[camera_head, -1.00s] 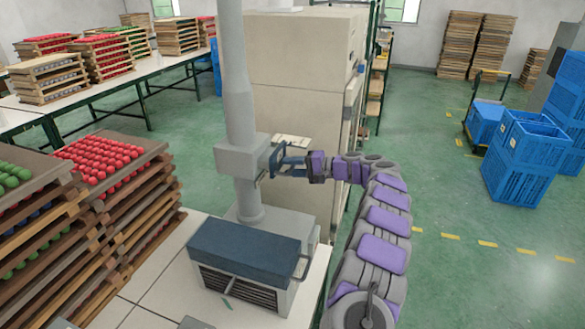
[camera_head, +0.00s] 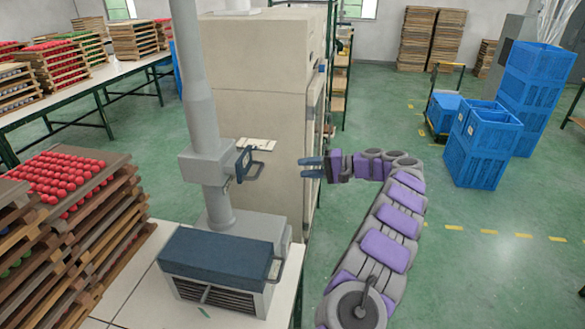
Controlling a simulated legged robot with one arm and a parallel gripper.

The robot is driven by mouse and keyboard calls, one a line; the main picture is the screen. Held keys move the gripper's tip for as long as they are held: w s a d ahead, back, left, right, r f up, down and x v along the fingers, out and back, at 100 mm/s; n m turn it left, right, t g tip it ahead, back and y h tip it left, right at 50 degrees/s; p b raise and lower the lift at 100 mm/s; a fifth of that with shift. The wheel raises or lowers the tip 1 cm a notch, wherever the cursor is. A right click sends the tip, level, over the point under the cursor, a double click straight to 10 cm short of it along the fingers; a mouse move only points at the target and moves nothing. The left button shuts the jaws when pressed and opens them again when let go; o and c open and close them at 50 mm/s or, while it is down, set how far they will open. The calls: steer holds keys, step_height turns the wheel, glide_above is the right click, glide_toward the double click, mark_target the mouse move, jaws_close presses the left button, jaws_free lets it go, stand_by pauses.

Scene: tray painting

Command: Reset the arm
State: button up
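My gripper (camera_head: 312,167) is at the end of my purple and grey arm, in the middle of the head view. Its two blue fingers point left and stand apart with nothing between them. It hangs in free air to the right of the grey post machine (camera_head: 207,170), apart from the dark blue handle (camera_head: 247,165) on that machine's side. The beige cabinet (camera_head: 258,100) stands behind the gripper.
A machine base with a dark blue top (camera_head: 217,255) sits on the white table (camera_head: 150,300). Stacked trays of red balls (camera_head: 65,180) stand at the left. Blue crates (camera_head: 485,145) stand on the floor at the right. Green floor between them is open.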

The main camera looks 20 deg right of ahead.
steer(key=shift+s+d+r, duration=0.1)
steer(key=shift+s+d, duration=0.25)
steer(key=shift+d, duration=0.2)
steer(key=s+a+r+n+g+y, duration=0.1)
steer(key=s+a+r+g, duration=0.2)
steer(key=a, duration=0.6)
steer(key=s+a+r+n+g, duration=0.15)
steer(key=a+r, duration=0.25)
steer(key=a, duration=0.5)
steer(key=s+a+r+n+g+h, duration=0.1)
steer(key=s+a+n+g+h, duration=0.2)
steer(key=s+a, duration=0.95)
steer(key=s+f+g+h, duration=0.2)
steer(key=s, duration=0.7)
steer(key=s+f+g+h, duration=0.1)
steer(key=s+f+h, duration=0.15)
steer(key=s, duration=0.55)
steer(key=s+d+f+h, duration=0.3)
steer(key=s+d, duration=0.1)
steer(key=s, duration=0.5)
steer(key=s+d+f+n+h, duration=0.1)
steer(key=s+d+f+h, duration=0.2)
steer(key=s, duration=0.6)
steer(key=shift+d+f+h+b, duration=0.35)
steer(key=shift+d+f+b, duration=0.1)
steer(key=shift+d, duration=0.65)
